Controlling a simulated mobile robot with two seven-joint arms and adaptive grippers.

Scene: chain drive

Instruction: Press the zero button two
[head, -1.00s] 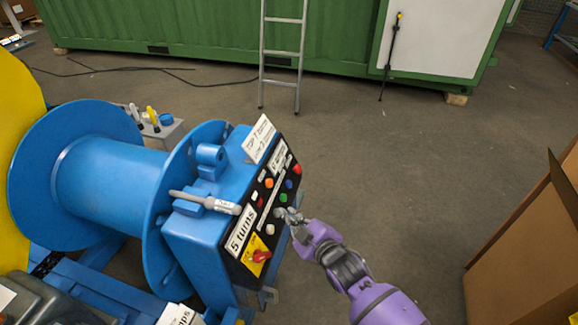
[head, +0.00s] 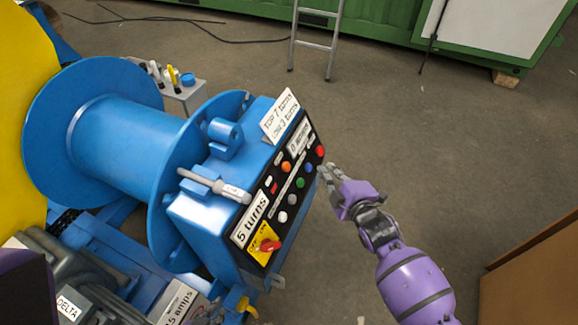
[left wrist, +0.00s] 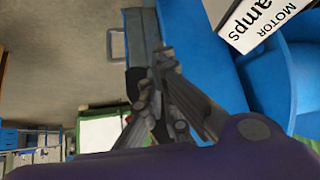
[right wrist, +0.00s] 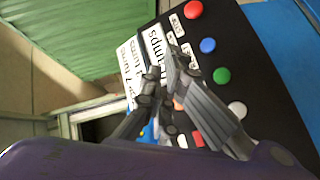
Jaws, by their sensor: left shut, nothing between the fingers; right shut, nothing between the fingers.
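The black control panel (head: 262,232) sits on the sloped face of the blue machine. It carries a red button (head: 320,152), a blue button (head: 308,168), a green button (head: 300,182), an orange button (head: 286,167) and pale buttons (head: 292,200). I cannot read which one is marked zero. My right gripper (head: 326,171) is shut and empty, just right of the blue and red buttons and seemingly apart from them. The right wrist view shows its fingers (right wrist: 166,62) partly hiding the panel. My left gripper (head: 207,313) is shut and empty, low by the machine's base; its fingers (left wrist: 158,85) show in the left wrist view.
A large blue spool (head: 120,140) stands left of the panel. A cardboard box (head: 535,270) stands at right. Open floor lies between.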

